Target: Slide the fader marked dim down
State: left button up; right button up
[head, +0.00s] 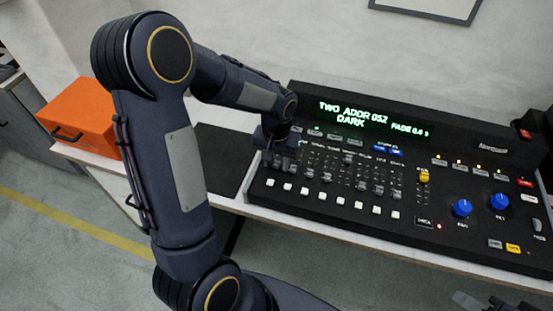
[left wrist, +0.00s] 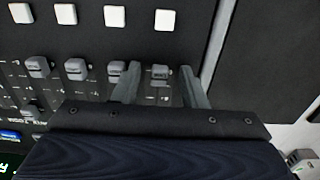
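The black lighting console (head: 330,218) lies on a white bench, with a row of grey-capped faders; their labels are too small to read, so I cannot tell which is marked dim. My left gripper (head: 277,160) is over the left end of the fader row. In the left wrist view its fingers (left wrist: 161,88) are apart, one on each side of the end fader's grey cap (left wrist: 160,73). Gaps show between the cap and both fingers. In the head view the gripper hides this part. Dark tips of what looks like my right gripper (head: 478,303) show at the bottom right edge.
The display (head: 375,121) reads "DARK" in green. White buttons (head: 320,197) run below the faders. A yellow-capped fader (head: 424,177) and blue knobs (head: 462,208) are further right. An orange case (head: 82,115) stands left. A dark mat (head: 222,150) lies beside the console.

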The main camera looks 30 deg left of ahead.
aim_at(276, 165)
pick_arm(q)
notch_tip(276, 165, up, 8)
jog(key=shift+f, duration=0.1)
dwell(0.5)
dwell(0.4)
jog(key=s+d+r+t+h, duration=0.2)
jog(key=s+d+r, duration=0.1)
jog(key=s, duration=0.6)
jog(key=s+d+r+m+t+h, duration=0.1)
jog(key=s+d+r+t, duration=0.1)
jog(key=s, duration=0.7)
jog(key=shift+s+d+r+t+h, duration=0.15)
jog(key=shift+d+r+t+h, duration=0.25)
jog(key=shift+d+t, duration=0.3)
